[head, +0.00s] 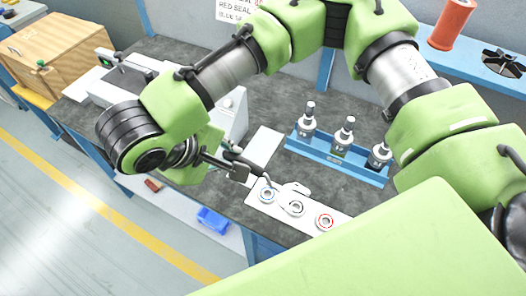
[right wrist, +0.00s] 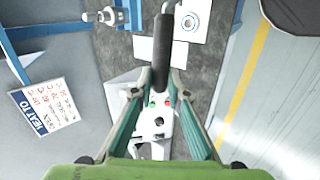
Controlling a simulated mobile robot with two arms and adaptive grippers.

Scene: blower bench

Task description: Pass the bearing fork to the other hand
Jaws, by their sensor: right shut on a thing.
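My right gripper (head: 238,164) reaches over the bench from the left side of the head view, its fingers pointing right. It is shut on the bearing fork (head: 256,167). The fork's thin grey shaft extends right and down from the fingers, and its pale end is above the white bearing plate (head: 339,229). In the right wrist view the fork's dark handle (right wrist: 163,50) stands between the fingertips (right wrist: 161,78). Three bearings lie on the plate, blue-ringed (head: 267,194), dark-ringed (head: 296,208) and red-ringed (head: 325,221). My left gripper is not in view.
A blue rack (head: 335,162) with three metal shafts stands behind the bearing plate. A white machine (head: 236,112) stands behind my right gripper. A wooden crate (head: 65,50) is at the far left. A blue shelf holds an orange cylinder (head: 452,22). The dark bench top (head: 270,105) has bare room.

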